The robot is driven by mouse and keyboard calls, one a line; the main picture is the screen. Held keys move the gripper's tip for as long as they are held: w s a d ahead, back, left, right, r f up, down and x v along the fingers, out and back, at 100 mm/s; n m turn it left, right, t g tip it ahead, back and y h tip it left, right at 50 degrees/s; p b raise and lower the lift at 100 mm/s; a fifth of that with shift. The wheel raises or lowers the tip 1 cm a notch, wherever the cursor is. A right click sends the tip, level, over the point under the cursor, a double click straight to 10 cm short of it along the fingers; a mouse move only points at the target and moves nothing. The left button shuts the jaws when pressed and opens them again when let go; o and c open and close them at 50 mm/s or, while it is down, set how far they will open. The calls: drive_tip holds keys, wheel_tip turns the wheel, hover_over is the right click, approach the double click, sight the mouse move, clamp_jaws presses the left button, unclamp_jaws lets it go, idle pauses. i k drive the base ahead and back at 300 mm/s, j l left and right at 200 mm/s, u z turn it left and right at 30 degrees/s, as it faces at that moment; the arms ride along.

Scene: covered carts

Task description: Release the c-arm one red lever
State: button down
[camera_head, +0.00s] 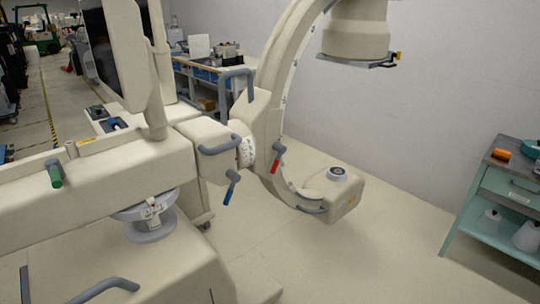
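The C-arm (269,120) is a large beige curved machine in the middle of the head view, with its round head at the upper right and a boxy lower end near the floor. A small red lever (277,161) sits on the C-arm's joint housing and points down, slightly tilted. A blue lever (230,192) hangs to its left, and a green lever (55,176) is on the beige body at far left. My gripper is not in this view.
A teal cart (482,205) with an orange item (501,155) on top stands at the right edge. A workbench (205,90) with blue bins is behind. The floor (390,210) between the C-arm and the teal cart is clear. Grey handles stick out from the machine.

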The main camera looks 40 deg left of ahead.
sight(281, 148)
drive_tip(key=i+j+u, duration=0.1)
drive_tip(key=i+u, duration=0.7)
drive_tip(key=i, duration=0.15)
drive_tip(key=i+l+u, duration=0.35)
drive_tip(key=i, duration=0.15)
drive_tip(key=i+j+u, duration=0.15)
drive_tip(key=i+u, duration=0.15)
drive_tip(key=i, duration=0.15)
drive_tip(key=i+u, duration=0.25)
drive_tip(key=i, duration=0.2)
